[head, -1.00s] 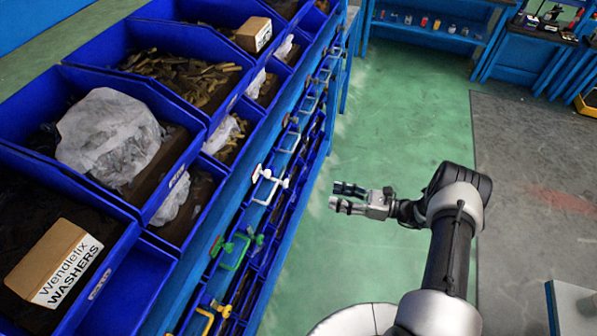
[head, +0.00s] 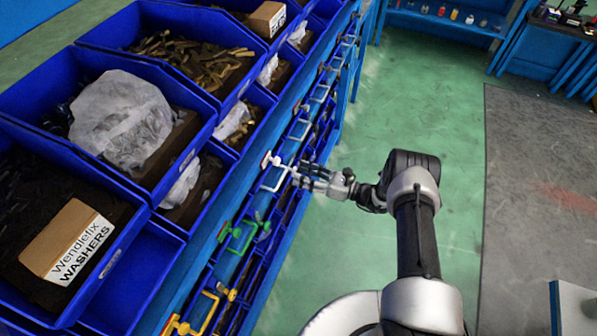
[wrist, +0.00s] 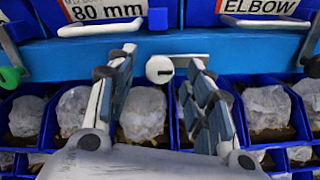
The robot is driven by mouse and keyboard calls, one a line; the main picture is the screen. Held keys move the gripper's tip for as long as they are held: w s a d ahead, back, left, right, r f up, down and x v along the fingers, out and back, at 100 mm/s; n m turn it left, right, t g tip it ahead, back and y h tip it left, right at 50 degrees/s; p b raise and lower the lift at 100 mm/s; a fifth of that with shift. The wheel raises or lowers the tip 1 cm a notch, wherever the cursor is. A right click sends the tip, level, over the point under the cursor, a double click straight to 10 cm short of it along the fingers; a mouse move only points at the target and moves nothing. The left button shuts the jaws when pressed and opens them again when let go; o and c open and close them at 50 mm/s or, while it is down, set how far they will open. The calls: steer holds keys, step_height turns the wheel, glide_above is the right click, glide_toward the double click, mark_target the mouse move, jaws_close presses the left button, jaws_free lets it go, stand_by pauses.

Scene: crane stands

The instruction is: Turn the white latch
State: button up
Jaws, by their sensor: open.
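The space between the fingers looks empty; I cannot tell whether either finger touches the latch. In the head view my gripper (head: 306,175) is beside the white handle (head: 277,163) on the rack front and hides most of the latch.
A green handle (head: 237,238) and a yellow handle (head: 209,312) sit nearer along the rack. Blue bins (head: 208,103) hold parts and bags above; smaller bins with bags show below the rail in the wrist view. Green floor (head: 420,100) right of the rack is open.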

steer(key=shift+x, duration=1.2)
steer(key=shift+c, duration=0.3)
steer(key=c, duration=1)
steer(key=shift+n+b, duration=0.4)
steer(key=shift+s+f+n+b, duration=0.1)
steer(key=shift+n+b, duration=2.2)
steer(key=shift+n, duration=1.8)
steer(key=shift+s+f+n+b, duration=0.1)
steer(key=shift+n+b, duration=2.2)
steer(key=shift+n, duration=1.8)
